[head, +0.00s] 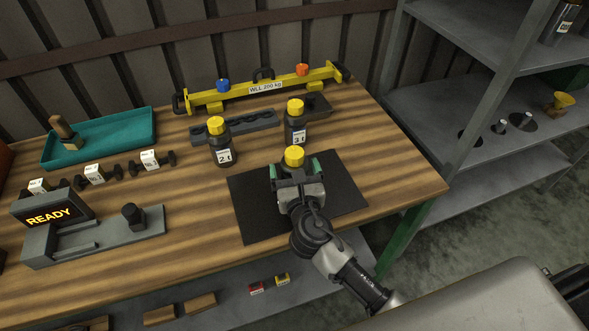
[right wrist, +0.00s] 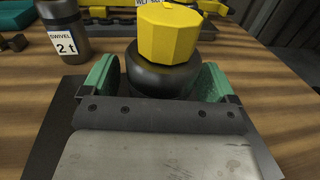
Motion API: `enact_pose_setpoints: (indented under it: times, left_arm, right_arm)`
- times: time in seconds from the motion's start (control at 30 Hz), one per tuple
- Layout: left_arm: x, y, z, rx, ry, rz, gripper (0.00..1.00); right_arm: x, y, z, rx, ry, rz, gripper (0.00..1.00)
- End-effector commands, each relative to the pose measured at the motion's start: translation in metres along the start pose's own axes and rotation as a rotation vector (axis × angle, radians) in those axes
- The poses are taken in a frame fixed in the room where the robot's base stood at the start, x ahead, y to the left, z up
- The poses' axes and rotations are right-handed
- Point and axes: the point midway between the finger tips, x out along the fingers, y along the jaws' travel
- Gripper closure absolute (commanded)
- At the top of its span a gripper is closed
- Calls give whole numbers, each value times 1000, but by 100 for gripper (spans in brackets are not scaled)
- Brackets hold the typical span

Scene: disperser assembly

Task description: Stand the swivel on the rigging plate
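A swivel with a yellow cap and black body (right wrist: 160,76) stands between the green-padded fingers of my right gripper (head: 295,170), above or on a dark square plate (head: 345,188). This plate may be the rigging plate; I cannot be sure. The fingers flank the swivel's body closely, but whether both press on it is unclear. The swivel's lower part is hidden by the gripper. It looks upright. Two similar swivels stand behind, labelled 2 t (head: 221,145) and 3 t (head: 295,125). My left gripper is not in view.
A yellow lifting beam (head: 262,88) lies at the back, with a grey holed rack (head: 233,125) before it. A teal tray (head: 99,138), small labelled shackles (head: 95,174) and a READY display (head: 50,215) are at left. Shelves (head: 480,90) stand at right.

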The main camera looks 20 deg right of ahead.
Motion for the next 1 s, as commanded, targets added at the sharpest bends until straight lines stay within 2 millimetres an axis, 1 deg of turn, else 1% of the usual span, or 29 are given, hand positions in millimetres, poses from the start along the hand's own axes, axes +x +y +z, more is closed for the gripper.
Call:
enact_pose_setpoints:
  times: [0.17,0.27,0.37,0.47,0.7,0.8,0.9,1.0]
  left_arm:
    - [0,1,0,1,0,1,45]
    - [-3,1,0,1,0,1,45]
    - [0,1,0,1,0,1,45]
    - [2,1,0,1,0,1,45]
    - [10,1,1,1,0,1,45]
    - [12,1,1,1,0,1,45]
    - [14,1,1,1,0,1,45]
    - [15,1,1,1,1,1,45]
  right_arm:
    - [0,0,0,0,0,0,12]
    - [0,0,4,0,-1,0,12]
    - [-10,0,1,0,1,1,12]
    - [-28,0,0,0,2,2,12]
    - [-80,0,0,0,2,2,12]
    - [-98,0,0,0,3,0,12]
    - [-110,0,0,0,1,1,12]
    - [-117,0,2,0,0,1,12]
